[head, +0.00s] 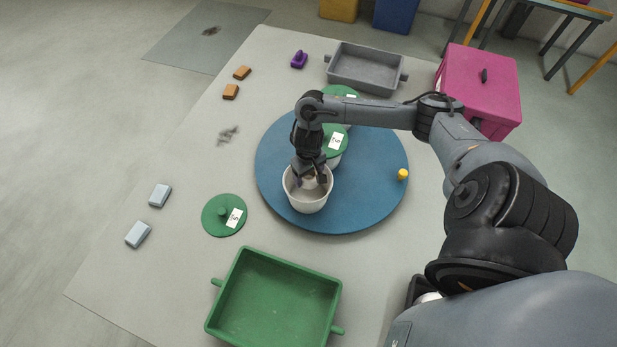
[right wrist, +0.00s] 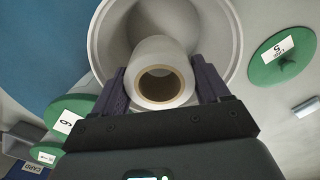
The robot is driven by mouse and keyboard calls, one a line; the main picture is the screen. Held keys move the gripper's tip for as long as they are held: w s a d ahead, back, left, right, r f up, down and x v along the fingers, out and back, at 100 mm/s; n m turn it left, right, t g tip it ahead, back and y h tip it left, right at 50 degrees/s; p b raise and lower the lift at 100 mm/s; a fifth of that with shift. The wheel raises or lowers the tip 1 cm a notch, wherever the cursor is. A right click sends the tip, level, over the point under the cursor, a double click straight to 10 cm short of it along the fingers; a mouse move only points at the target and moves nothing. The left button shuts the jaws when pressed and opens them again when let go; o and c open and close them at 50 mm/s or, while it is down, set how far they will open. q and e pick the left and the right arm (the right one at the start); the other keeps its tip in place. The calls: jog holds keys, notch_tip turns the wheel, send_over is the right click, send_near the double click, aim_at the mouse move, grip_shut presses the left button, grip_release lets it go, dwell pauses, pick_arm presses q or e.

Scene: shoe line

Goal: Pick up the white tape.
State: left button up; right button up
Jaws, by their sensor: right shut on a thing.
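The white tape (right wrist: 160,82) is a roll with a brown core, seen end-on in the right wrist view. My right gripper (right wrist: 165,85) has one finger on each side of the roll and is shut on it. Behind the roll is the inside of a white pot (right wrist: 104,45). In the head view my right gripper (head: 311,178) points down into the mouth of this white pot (head: 308,203), which stands on the front of a blue round turntable (head: 370,205). My left gripper is not in view.
A green lid (head: 212,220) lies left of the turntable. Other green-lidded pots (head: 327,147) stand behind the gripper. A green tray (head: 275,300) lies in front, a grey tray (head: 366,68) at the back, a pink box (head: 478,85) at the back right. The left table area holds small blocks.

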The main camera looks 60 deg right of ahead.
notch_tip(320, 180, up, 9)
jog(key=p, duration=0.8)
jog(key=shift+f, duration=0.15)
jog(key=shift+a, duration=0.1)
